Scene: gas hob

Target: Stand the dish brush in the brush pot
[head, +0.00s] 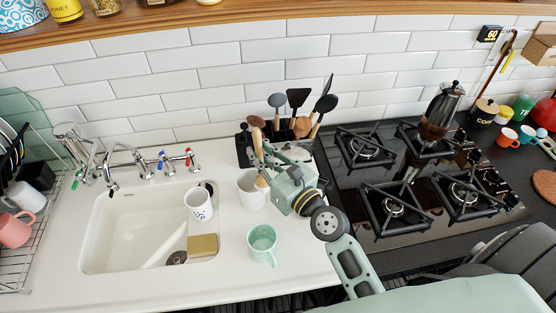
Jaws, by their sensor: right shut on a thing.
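My right gripper (270,160) comes in from the lower right and is shut on the wooden dish brush (257,138). The brush is held roughly upright, with a rounded brown end at the top. A tan lower part of it shows near the right rim of a white pot (250,196), which looks like the brush pot. The pot stands on the white counter right of the sink. I cannot tell whether the brush's lower end is inside the pot or in front of it. The gripper hides part of the brush. My left gripper is not in view.
A black utensil holder (244,152) with several tools stands behind the gripper. A mint mug (262,245) stands in front of the pot. The sink (105,235) at left holds a white mug (199,206) and sponge (203,245). The gas hob (388,230) is at right.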

